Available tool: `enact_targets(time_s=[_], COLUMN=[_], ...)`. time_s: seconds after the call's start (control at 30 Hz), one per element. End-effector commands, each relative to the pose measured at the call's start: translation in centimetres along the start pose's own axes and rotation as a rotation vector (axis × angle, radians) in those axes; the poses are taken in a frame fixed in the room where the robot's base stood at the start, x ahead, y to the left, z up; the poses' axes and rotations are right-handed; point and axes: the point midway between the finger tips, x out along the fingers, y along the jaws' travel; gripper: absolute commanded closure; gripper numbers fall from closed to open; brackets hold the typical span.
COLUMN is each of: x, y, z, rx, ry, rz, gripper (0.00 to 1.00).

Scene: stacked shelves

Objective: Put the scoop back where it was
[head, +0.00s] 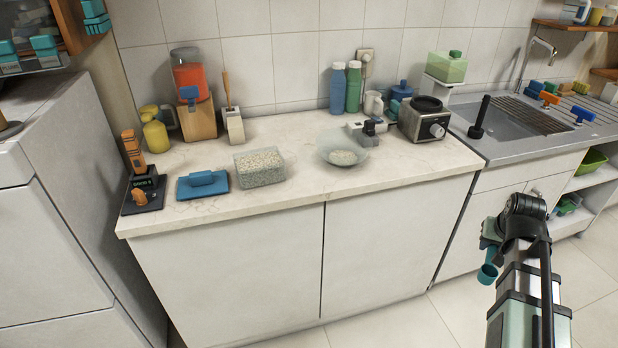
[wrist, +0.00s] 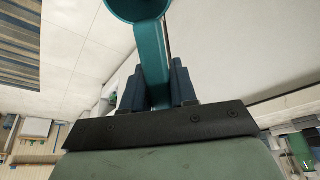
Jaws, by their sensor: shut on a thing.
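The teal scoop (head: 488,272) hangs from my gripper (head: 490,243) at the right of the head view, in front of the cabinets below the sink. In the wrist view the scoop (wrist: 153,55) has its handle between the two dark fingers of my gripper (wrist: 157,88), with the round cup at the top edge, partly cut off. My gripper is shut on the handle. A clear container of pale grains (head: 260,172) stands open on the counter. A glass bowl (head: 326,146) with some grains is to its right. A blue lid (head: 203,184) lies left of the container.
A scale-like device (head: 143,197) sits at the counter's left end. A dispenser with red contents (head: 190,75), bottles (head: 338,88) and a grey appliance (head: 424,120) stand along the back. The sink (head: 510,120) is at right, with an open shelf (head: 590,190) below. The counter's front strip is clear.

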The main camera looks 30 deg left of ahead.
Motion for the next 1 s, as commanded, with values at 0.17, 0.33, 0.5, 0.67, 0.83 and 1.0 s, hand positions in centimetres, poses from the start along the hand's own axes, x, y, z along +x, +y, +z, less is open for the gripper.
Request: enact_targets(time_s=[0.17,0.33,0.5,0.67,0.83,1.0], x=[-0.2,-0.4,-0.2,-0.3,-0.5,-0.9], y=[1.9,3.3,1.2,-0.8,-3.4,-7.5], z=[2.8,4.8,4.1,4.0,3.8,3.4], rx=[0.048,0.086,0.052,0.023,-0.018,-0.079], ry=[0.0,0.001,0.001,0.001,0.001,0.001], rz=[0.02,0.037,0.022,0.01,-0.007,-0.032], gripper=[1.0,1.0,1.0,1.0,1.0,1.0])
